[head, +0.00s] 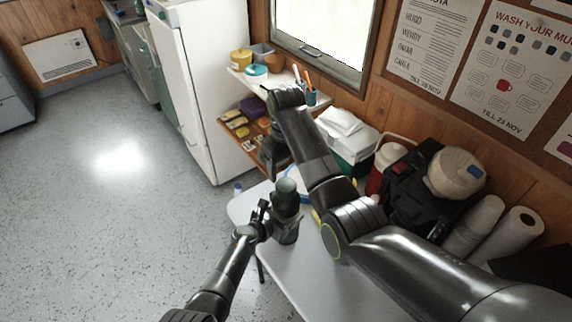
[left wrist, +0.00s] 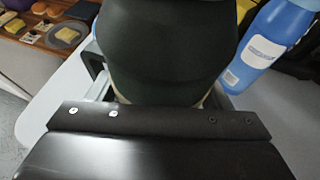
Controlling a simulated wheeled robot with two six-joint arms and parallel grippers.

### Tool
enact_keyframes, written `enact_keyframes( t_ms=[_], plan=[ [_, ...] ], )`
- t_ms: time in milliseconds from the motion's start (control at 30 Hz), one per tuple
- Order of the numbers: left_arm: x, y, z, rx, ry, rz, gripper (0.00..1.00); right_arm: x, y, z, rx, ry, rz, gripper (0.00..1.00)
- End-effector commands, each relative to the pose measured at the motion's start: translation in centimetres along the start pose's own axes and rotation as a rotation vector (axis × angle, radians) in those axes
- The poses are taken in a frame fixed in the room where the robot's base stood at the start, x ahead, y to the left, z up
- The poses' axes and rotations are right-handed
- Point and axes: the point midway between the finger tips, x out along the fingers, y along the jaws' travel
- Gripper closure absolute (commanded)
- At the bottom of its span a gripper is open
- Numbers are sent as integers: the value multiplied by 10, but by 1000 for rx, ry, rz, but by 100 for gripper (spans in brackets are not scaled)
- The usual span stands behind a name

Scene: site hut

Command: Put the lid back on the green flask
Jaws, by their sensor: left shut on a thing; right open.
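The green flask (head: 286,202) stands upright over the light table (head: 291,272), dark green with a paler round top. I cannot tell whether that top is its lid; I see no separate lid. My left gripper (head: 265,220) is shut on the flask from its left side. In the left wrist view the flask's dark body (left wrist: 168,45) fills the middle between the fingers, and its top is cut off. My right gripper (head: 271,168) hangs open and empty above and just behind the flask, pointing down, partly dark against my arm.
A blue bottle (left wrist: 268,45) stands close to the flask in the left wrist view. A black bag (head: 412,190), paper rolls (head: 510,232) and a red jug (head: 385,165) crowd the right. A shelf (head: 290,90) stands behind.

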Motion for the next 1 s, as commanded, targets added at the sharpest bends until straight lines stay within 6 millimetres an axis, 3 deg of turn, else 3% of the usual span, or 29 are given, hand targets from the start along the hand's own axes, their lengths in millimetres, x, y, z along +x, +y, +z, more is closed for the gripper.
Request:
enact_keyframes(
  t_ms=[300,500,867,1000],
  plan=[
    [0,0,0,0,0,0,91,48,-1,1,0,-4,-2,34],
    [0,0,0,0,0,0,91,70,0,1,0,-3,-1,34],
    [0,0,0,0,0,0,91,75,0,1,1,-1,0,34],
    [0,0,0,1,0,0,91,75,0,1,1,-1,0,49]
  ],
)
